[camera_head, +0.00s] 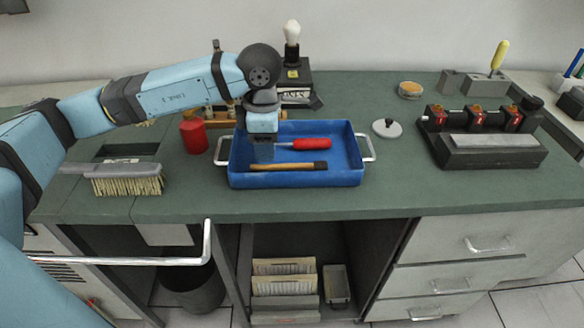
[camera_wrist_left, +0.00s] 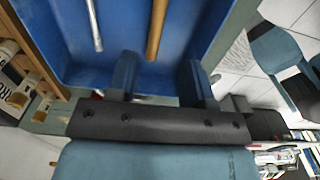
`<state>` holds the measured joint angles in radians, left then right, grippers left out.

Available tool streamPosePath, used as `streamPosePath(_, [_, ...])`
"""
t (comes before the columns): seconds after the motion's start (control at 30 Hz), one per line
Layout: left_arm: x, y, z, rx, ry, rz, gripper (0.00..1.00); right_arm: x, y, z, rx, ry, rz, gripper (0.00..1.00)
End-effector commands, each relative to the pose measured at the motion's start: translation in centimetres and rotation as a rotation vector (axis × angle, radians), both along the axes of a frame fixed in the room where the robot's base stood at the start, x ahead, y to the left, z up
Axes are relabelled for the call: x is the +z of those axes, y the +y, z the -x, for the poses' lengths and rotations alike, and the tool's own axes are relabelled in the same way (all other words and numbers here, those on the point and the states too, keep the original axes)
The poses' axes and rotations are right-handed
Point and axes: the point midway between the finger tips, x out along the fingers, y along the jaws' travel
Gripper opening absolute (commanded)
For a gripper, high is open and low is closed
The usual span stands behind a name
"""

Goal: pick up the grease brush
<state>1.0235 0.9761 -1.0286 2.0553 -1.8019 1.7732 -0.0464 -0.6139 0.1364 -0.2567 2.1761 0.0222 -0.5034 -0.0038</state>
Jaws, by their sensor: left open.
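A brush with a wooden handle and dark end (camera_head: 288,166), which looks like the grease brush, lies in the blue tray (camera_head: 300,182) along its near side. Its wooden handle shows in the left wrist view (camera_wrist_left: 157,28), pointing in between the fingers. A screwdriver with a red handle (camera_head: 311,143) lies behind it in the tray; its metal shaft shows in the left wrist view (camera_wrist_left: 94,25). My left gripper (camera_head: 263,153) points down over the tray's left part, near the handle end. Its fingers (camera_wrist_left: 160,80) are apart, with nothing gripped. My right gripper is out of view.
A bristle bench brush (camera_head: 127,178) lies left on the green bench. A red can (camera_head: 193,135) stands beside the tray's left handle. A grey lid (camera_head: 387,128) and a sharpening stone block (camera_head: 490,150) are to the right. The front bench right of the tray is clear.

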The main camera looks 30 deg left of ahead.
Motion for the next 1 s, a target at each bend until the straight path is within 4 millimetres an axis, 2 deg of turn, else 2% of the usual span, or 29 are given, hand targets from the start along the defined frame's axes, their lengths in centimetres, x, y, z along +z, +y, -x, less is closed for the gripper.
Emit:
streamPosePath(0.23, [-1.6,0.1,-0.2,0.001,-0.001,0.001,0.47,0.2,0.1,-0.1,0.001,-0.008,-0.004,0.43])
streamPosePath(0.5, [-5.4,0.4,-0.5,0.000,0.000,0.001,0.47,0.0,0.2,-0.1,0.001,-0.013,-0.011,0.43])
streamPosePath(0.73, [-5.7,0.4,-0.5,0.000,-0.001,0.001,0.47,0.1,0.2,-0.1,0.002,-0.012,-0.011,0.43])
streamPosePath(0.77, [-5.7,0.4,-0.5,0.000,-0.001,0.002,0.45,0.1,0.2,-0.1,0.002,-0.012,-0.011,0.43])
streamPosePath(0.93, [-5.7,0.3,-0.5,0.000,-0.001,0.002,0.05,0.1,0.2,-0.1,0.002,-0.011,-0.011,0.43])
streamPosePath(0.97, [-5.6,0.3,-0.5,0.000,-0.001,0.002,0.00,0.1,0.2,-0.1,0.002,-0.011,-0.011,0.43])
streamPosePath(1.0, [-5.6,0.3,-0.5,0.000,-0.001,0.002,0.00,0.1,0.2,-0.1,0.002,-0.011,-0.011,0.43])
